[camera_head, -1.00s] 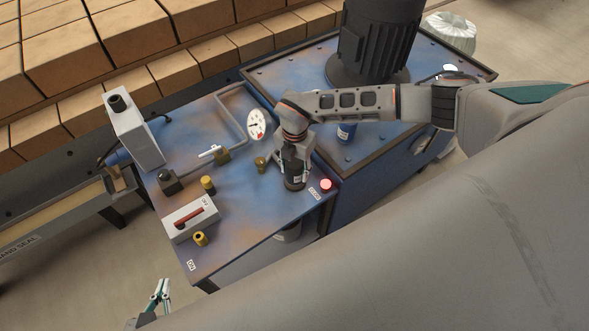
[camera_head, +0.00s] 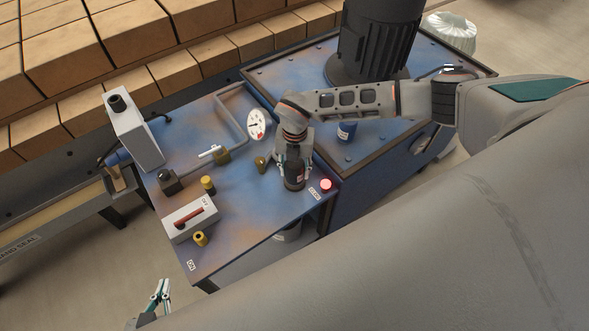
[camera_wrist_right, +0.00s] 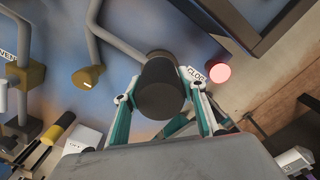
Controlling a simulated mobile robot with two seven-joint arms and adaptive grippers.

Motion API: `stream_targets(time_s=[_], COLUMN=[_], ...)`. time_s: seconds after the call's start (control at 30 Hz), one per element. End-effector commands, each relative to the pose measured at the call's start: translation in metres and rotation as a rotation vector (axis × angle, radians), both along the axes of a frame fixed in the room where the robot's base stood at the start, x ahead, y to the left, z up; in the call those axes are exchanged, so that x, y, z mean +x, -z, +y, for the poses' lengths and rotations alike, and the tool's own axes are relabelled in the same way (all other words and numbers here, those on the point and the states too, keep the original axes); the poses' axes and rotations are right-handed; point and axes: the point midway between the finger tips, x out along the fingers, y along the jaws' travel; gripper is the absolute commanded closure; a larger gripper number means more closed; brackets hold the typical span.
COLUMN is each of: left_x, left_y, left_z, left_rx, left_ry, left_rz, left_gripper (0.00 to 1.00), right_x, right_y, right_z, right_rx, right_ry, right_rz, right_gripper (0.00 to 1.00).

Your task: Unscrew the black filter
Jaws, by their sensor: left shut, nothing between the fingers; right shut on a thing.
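The black filter (camera_head: 293,176) stands on the blue, rust-stained machine top (camera_head: 245,215), beside the red button (camera_head: 326,185). My right gripper (camera_head: 292,160) comes down over it from above and is shut on it. In the right wrist view the black filter (camera_wrist_right: 160,88) sits between the two green-and-grey fingers of the right gripper (camera_wrist_right: 160,100), one on each side. Whether its lower end touches the machine top is hidden. My left gripper (camera_head: 160,292) is at the lower left, away from the machine, shut and empty.
A gauge (camera_head: 256,124), a pipe with a white-handled valve (camera_head: 212,152), brass fittings (camera_head: 208,186) and a red-handled switch box (camera_head: 190,217) stand left of the filter. Bricks line the back.

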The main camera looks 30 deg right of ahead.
Motion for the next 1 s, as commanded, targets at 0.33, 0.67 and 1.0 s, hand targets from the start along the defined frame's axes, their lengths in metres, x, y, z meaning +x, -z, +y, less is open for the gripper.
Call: stream_targets(time_s=[0.33, 0.67, 1.0], left_x=[0.0001, 0.0001, 0.0003], left_y=[-0.0001, -0.0002, -0.0004], left_z=[0.0000, -0.0001, 0.0000], left_rx=[0.000, 0.000, 0.000], left_ry=[0.000, 0.000, 0.000], left_rz=[0.000, 0.000, -0.001], left_gripper=[1.00, 1.00, 1.00], right_x=[0.0006, 0.0010, 0.0004], right_y=[-0.0007, -0.0010, -0.0007], right_z=[-0.0006, -0.0006, -0.0006], right_rx=[-0.001, -0.001, 0.000], right_ry=[-0.202, -0.328, -0.452], right_rz=[-0.001, -0.002, -0.001], right_gripper=[0.85, 0.85, 0.85])
